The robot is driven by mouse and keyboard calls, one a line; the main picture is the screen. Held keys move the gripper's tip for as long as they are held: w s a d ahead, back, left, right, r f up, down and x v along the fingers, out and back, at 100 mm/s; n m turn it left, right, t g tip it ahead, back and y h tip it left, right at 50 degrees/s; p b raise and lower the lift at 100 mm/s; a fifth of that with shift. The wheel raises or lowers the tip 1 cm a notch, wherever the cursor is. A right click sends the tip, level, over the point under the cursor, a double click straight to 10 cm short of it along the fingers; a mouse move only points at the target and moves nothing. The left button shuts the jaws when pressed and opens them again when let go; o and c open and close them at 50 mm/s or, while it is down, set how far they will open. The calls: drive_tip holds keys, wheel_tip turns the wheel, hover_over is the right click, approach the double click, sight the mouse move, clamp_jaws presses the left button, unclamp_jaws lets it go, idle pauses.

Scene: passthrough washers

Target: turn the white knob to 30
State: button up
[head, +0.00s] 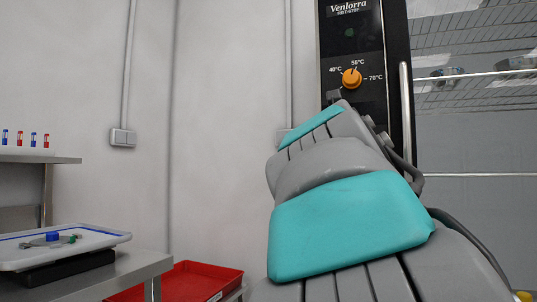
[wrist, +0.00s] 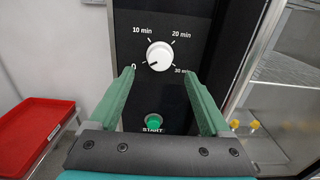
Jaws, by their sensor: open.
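The white knob (wrist: 160,55) is on a black panel in the wrist view, with marks 0, 10 min, 20 min and 30 min around it. Its small dark pointer mark faces lower left, toward the 0. The 30 min mark is at its lower right. My gripper (wrist: 159,72) is open, with one green finger to the left and one to the right, tips just below the knob's level in the picture. Nothing is between the fingers; I cannot tell how far the tips are from the panel. In the head view the white knob is hidden behind my arm.
A green START button (wrist: 153,122) is below the knob. An orange temperature knob (head: 351,78) is higher on the machine, pointing near 55°C. A vertical handle (head: 407,120) stands at right. A red tray (wrist: 36,135) is at left, and a white tray (head: 105,236) is on a table.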

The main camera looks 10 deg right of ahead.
drive_tip(key=x, duration=0.6)
drive_tip(key=shift+w+d, duration=0.2)
drive_tip(key=shift+c, duration=0.3)
clamp_jaws()
